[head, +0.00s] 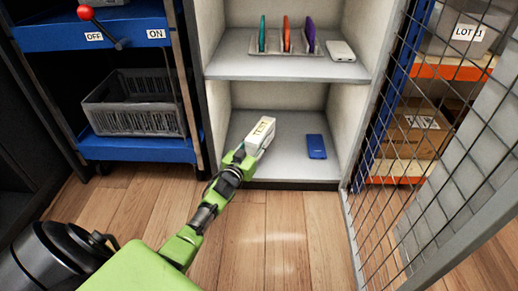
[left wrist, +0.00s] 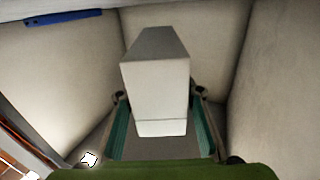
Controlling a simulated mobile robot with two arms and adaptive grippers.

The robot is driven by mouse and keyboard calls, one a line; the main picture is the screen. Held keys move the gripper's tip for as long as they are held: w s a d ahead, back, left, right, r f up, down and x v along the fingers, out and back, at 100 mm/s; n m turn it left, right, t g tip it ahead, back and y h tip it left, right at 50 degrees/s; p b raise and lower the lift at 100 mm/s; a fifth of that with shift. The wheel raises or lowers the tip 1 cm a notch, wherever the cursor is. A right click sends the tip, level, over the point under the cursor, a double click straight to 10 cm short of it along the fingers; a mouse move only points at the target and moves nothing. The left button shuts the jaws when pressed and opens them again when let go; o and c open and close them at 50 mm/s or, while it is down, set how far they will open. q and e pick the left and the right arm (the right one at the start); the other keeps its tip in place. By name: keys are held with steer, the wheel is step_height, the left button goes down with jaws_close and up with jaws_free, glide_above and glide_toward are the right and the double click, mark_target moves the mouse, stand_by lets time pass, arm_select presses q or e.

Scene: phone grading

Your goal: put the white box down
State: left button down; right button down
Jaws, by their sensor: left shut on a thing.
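My left gripper (head: 242,158) reaches in from the front and is shut on the box. In the left wrist view the box (left wrist: 156,85) stands out between the two finger pads of the gripper (left wrist: 160,140). I cannot tell whether the box touches the shelf floor (head: 290,163). My right gripper is not in view.
A blue phone (head: 316,146) lies to the right in the same compartment. The upper shelf holds several coloured phones in a rack (head: 286,47) and a white device (head: 341,50). A blue cart with a grey crate (head: 135,105) stands left, a wire mesh door (head: 440,120) right.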

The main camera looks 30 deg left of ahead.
arm_select(q)
steer(key=shift+w+a+f+b, duration=0.1)
steer(key=shift+w+f+b, duration=0.1)
steer(key=shift+f+b, duration=0.2)
step_height(320, 180, down, 3)
steer(key=b, duration=0.2)
steer(key=shift+w+b, duration=0.15)
steer(key=shift+b, duration=0.25)
steer(key=c, duration=1.4)
jaws_free()
steer(key=shift+f, duration=0.1)
